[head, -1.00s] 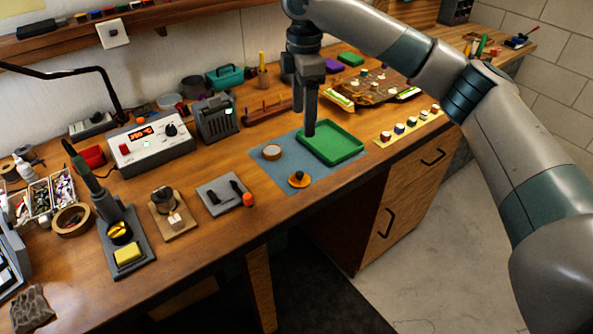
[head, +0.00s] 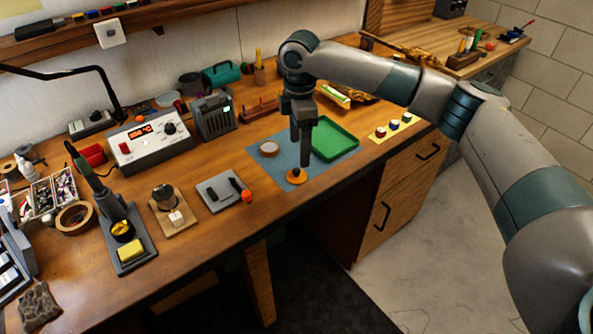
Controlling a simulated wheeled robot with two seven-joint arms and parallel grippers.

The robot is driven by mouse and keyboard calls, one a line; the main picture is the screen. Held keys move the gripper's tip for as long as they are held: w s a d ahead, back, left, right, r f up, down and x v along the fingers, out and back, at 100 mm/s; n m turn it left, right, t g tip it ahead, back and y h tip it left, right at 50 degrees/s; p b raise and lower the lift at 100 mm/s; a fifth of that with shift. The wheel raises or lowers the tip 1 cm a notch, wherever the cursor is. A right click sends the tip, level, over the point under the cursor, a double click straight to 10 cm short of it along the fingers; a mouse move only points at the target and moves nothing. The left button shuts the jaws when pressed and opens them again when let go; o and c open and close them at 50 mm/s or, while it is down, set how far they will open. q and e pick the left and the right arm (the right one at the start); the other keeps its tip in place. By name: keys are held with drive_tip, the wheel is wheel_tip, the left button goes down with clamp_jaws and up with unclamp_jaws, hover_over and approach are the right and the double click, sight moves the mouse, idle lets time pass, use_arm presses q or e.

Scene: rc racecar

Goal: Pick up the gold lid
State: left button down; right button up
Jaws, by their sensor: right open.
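The gold lid (head: 293,178) is a small round disc with a darker top. It lies on the front part of the blue-grey mat (head: 264,163), near the bench's front edge. My right gripper (head: 302,160) points straight down just above and behind the lid, and its fingers cover part of the lid's back side. It is open and empty; I cannot tell whether a fingertip touches the lid. A round tan-rimmed container (head: 269,149) sits on the mat, behind and left of the lid. My left gripper is not in view.
A green tray (head: 336,139) lies right of the gripper on the mat. A soldering station (head: 150,143) and grey box (head: 213,115) stand further back left. My right arm spans the right side.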

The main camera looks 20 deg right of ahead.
sight(297, 169)
drive_tip(key=shift+f, duration=1.35)
drive_tip(key=shift+p, duration=0.35)
drive_tip(key=shift+s+a+f+p, duration=0.15)
drive_tip(key=shift+a+f+p, duration=0.1)
drive_tip(key=shift+f+p, duration=0.35)
drive_tip(key=f, duration=0.2)
drive_tip(key=f+p, duration=0.1)
drive_tip(key=shift+s+a, duration=0.15)
drive_tip(key=shift+a, duration=0.1)
drive_tip(key=shift+f, duration=0.5)
drive_tip(key=c, duration=1.1)
